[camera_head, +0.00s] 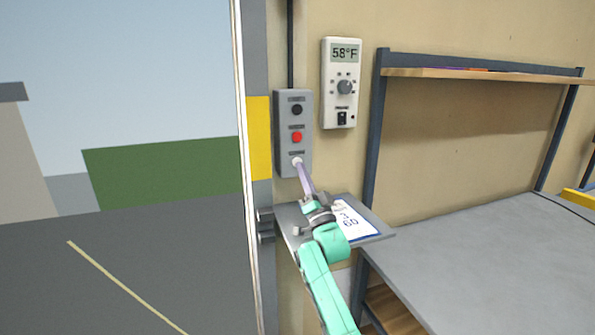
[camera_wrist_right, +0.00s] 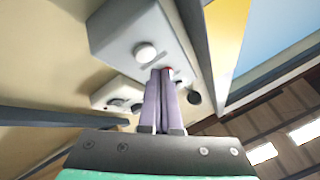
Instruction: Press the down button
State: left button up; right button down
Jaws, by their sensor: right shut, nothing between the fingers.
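A grey control box (camera_head: 293,120) is on the wall beside the door opening. It has a black button (camera_head: 297,109) at the top, a red button (camera_head: 297,137) in the middle and a white button (camera_head: 297,160) at the bottom. The labels are too small to read. My right gripper (camera_head: 300,168) is shut and empty, its fingertips close to the white button. In the wrist view, the white button (camera_wrist_right: 146,52) stands clear beside the fingertips (camera_wrist_right: 162,72), and the red one is mostly hidden behind them. I cannot tell whether they touch the box. My left gripper is not in view.
A white thermostat (camera_head: 341,85) reading 58°F is on the wall to the right. A small shelf with a paper (camera_head: 355,218) sits below the box, under my right arm. A grey workbench (camera_head: 470,250) fills the right. The door opening is on the left.

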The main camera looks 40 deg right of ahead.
jog(key=shift+w+d, duration=0.2)
jog(key=shift+w, duration=0.25)
dwell(1.0)
jog(key=shift+w, duration=0.1)
dwell(0.6)
jog(key=shift+w+d+b, duration=0.15)
jog(key=shift+w+b, duration=0.2)
